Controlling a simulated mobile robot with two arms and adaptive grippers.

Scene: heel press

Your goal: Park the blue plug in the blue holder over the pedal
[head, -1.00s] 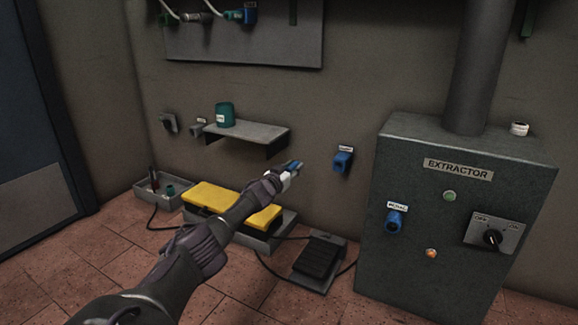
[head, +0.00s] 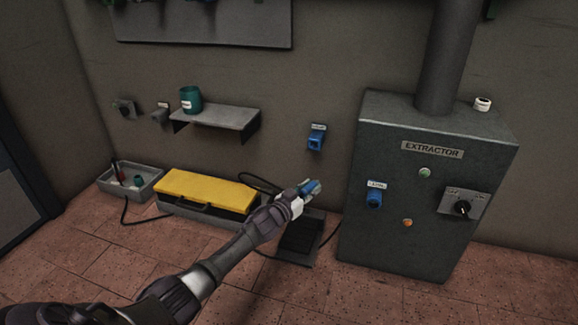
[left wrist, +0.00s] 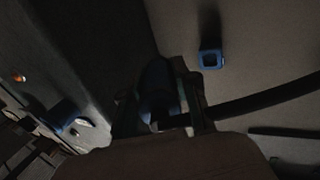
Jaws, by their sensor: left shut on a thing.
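My left gripper (head: 303,194) is shut on the blue plug (head: 312,187). In the head view it appears below the blue holder (head: 316,139), in front of the pedal's upper part. The holder is fixed to the wall under a small label, above the black pedal (head: 300,236). In the left wrist view the gripper (left wrist: 160,112) holds the dark blue plug (left wrist: 157,88), partly in shadow. The blue holder (left wrist: 211,58) shows as a square opening up and right of the plug, apart from it. My right gripper is in neither view.
The extractor cabinet (head: 405,245) stands at right with a labelled blue socket (head: 374,199) and a rotary switch (head: 462,207). A shelf (head: 218,117) with a green cup (head: 190,99) juts out at left. A yellow case (head: 205,190) lies on the floor. Cables run near the pedal.

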